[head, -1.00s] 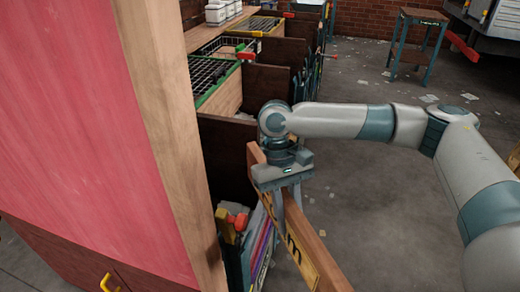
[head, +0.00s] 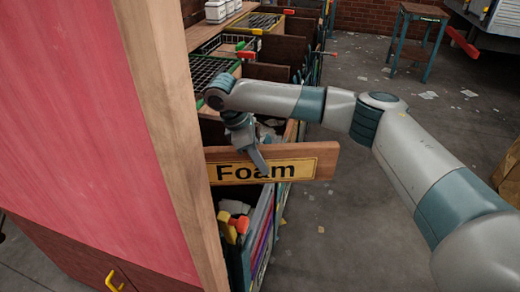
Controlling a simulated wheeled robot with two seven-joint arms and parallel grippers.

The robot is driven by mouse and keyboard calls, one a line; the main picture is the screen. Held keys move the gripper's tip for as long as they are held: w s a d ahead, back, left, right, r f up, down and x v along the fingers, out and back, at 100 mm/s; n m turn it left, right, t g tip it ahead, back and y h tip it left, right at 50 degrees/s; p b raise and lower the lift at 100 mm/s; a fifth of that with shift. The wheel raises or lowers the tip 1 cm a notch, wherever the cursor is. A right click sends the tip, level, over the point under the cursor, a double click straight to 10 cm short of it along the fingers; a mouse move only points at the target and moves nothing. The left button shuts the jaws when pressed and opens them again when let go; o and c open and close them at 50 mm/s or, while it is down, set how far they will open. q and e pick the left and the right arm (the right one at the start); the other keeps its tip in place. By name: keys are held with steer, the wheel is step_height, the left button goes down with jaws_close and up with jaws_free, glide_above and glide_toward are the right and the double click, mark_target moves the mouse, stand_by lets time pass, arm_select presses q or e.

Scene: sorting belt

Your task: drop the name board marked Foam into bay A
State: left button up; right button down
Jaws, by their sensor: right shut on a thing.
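The Foam name board (head: 322,160) is a wooden plank with a yellow plate lettered "Foam" facing me. The board hangs across the front of the row of bays, above an open bay (head: 262,225) with coloured panels. The board's left end meets the wooden post in the picture. No bay letter is readable, so I cannot tell which one is bay A. My left gripper is not in view.
A pink panel with a wooden post (head: 168,120) blocks the left side. A small table (head: 415,40) stands far off. The floor on the right is mostly clear, with scraps.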

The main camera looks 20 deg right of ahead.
steer(key=w+d+r+n+t+y+p, duration=0.1)
steer(key=w+r+n+t, duration=0.1)
steer(key=w+n, duration=0.3)
steer(key=w+d+r+n+t+p, duration=0.1)
steer(key=w+n+t, duration=0.1)
steer(key=w+n, duration=0.35)
steer(key=w+d+f+n+b, duration=0.1)
steer(key=w+f+n+b, duration=0.2)
steer(key=f, duration=0.8)
steer(key=shift+d+t+y+b, duration=0.4)
steer(key=shift+b, duration=0.2)
steer(key=shift+f, duration=0.1)
steer(key=shift+f, duration=0.1)
steer(key=shift+f, duration=0.25)
